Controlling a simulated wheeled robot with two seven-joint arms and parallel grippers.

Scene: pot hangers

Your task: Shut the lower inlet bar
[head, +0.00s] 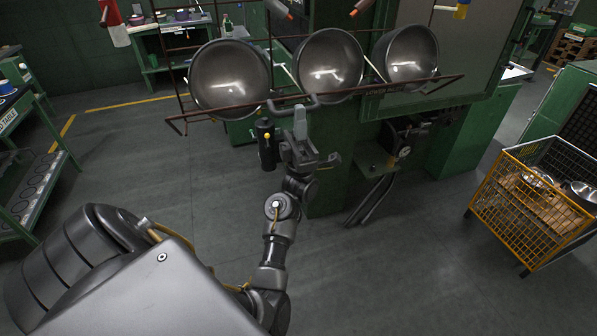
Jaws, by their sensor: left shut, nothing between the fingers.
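The lower inlet bar (215,117) is a thin rusty-brown rail that runs across just below the hanging bowls, in front of the green machine. A grey bent handle (312,99) sits near its middle. My left gripper (300,118) is shut and empty, fingers pointing up, right at the handle in the picture. I cannot tell whether the fingers touch it. My right gripper is not in view.
Three steel bowls (329,66) hang in a row behind the bar. A yellow wire cart (525,212) with bowls stands at the right. A green shelf bench (40,185) stands at the left. The floor between is clear.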

